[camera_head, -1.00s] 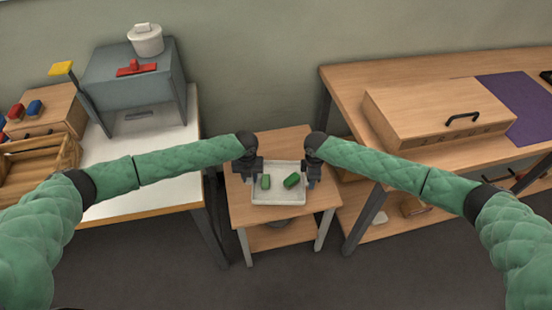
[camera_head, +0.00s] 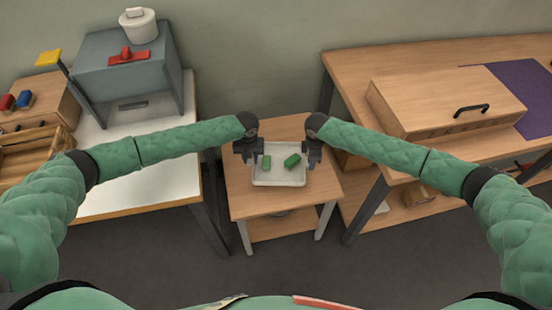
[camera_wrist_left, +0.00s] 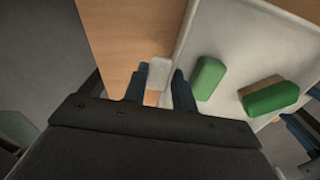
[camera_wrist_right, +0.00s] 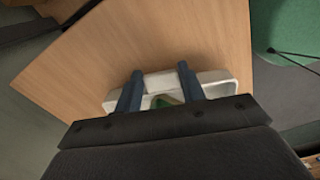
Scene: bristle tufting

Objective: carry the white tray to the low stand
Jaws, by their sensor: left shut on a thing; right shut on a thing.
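The white tray (camera_head: 278,183) is level over the top of the low wooden stand (camera_head: 262,206); I cannot tell whether it touches it. Two green blocks, one at left (camera_head: 266,162) and one at right (camera_head: 291,160), lie in the tray. In the left wrist view the right block (camera_wrist_left: 270,98) has a tan wooden side. My left gripper (camera_head: 248,157) is shut on the tray's left side, its fingers around a white handle (camera_wrist_left: 157,75). My right gripper (camera_head: 313,155) is shut on the tray's right handle, which shows in the right wrist view (camera_wrist_right: 159,82).
A white table with a grey box (camera_head: 128,70) stands to the left. A wooden bench with a handled wooden case (camera_head: 440,105) stands to the right. The stand's lower shelf (camera_head: 285,222) shows below its top. Bare grey floor lies in front.

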